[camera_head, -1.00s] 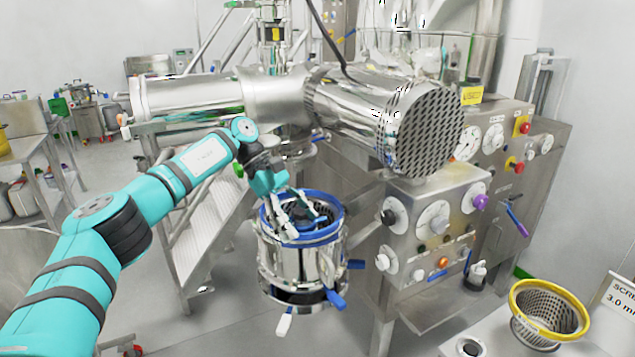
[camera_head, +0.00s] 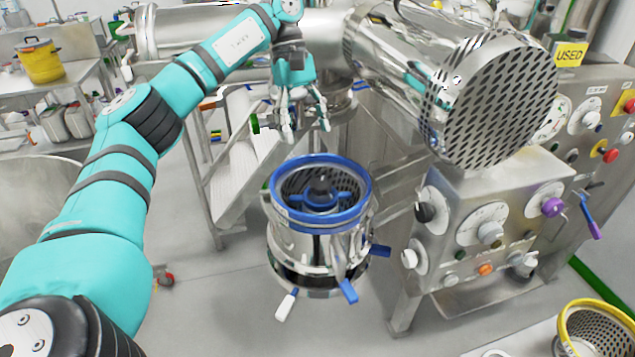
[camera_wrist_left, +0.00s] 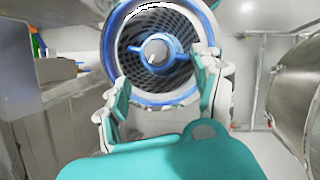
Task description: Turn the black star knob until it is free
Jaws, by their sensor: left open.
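In the left wrist view the knob (camera_wrist_left: 156,50) shows in the middle of the blue ring, beyond the fingers. My left gripper (camera_head: 304,124) is open and empty. It hangs above and behind the mill head, apart from the knob. My right gripper is not in view.
A control panel (camera_head: 465,235) with dials and coloured knobs stands to the right. A large perforated steel drum (camera_head: 500,95) is above it. A yellow-rimmed basket (camera_head: 592,325) is at bottom right. Steel steps (camera_head: 238,165) stand behind the mill head.

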